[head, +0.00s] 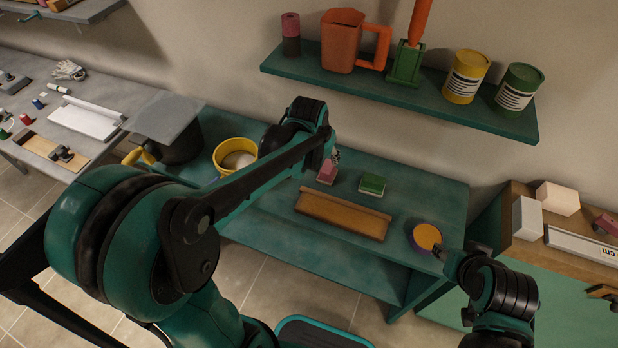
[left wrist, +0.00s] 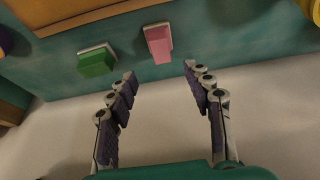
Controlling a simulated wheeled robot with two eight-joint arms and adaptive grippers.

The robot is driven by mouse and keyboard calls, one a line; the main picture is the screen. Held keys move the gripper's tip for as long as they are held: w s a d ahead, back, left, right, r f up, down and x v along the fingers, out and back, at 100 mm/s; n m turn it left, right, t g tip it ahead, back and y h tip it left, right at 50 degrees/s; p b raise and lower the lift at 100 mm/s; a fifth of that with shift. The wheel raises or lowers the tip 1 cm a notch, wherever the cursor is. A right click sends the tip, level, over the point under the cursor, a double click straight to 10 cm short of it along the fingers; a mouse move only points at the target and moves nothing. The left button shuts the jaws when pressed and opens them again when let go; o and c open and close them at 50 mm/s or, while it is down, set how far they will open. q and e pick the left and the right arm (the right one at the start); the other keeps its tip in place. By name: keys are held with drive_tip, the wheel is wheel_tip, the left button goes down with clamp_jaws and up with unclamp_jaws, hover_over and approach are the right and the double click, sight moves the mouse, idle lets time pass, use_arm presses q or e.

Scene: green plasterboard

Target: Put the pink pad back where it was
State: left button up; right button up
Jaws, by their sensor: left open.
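The pink pad (head: 327,173) lies on the green bench (head: 437,195), behind the wooden tray (head: 343,216). In the left wrist view the pink pad (left wrist: 159,46), with a pale base, is just beyond the fingertips and roughly midway between them. My left gripper (left wrist: 160,73) is open and empty; in the head view its tip (head: 335,155) shows just behind the pad, partly hidden by my arm. A green pad (head: 372,185) lies to the right of the pink one. My right gripper (head: 449,251) is beside a round purple-and-yellow item (head: 427,238); its fingers are too small to read.
A wall shelf (head: 400,98) above the bench holds an orange jug (head: 343,42), a yellow can (head: 466,77) and a green can (head: 520,87). A yellow bucket (head: 235,156) stands left of the pads. Bare bench lies right of the green pad.

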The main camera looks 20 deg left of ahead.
use_arm(q)
drive_tip(key=s+r+t, duration=0.1)
drive_tip(key=s+r, duration=0.1)
drive_tip(key=s, duration=0.7)
drive_tip(key=s+r+t, duration=0.1)
drive_tip(key=s, duration=0.9)
drive_tip(key=shift+s+r, duration=0.2)
drive_tip(key=shift+r, duration=0.2)
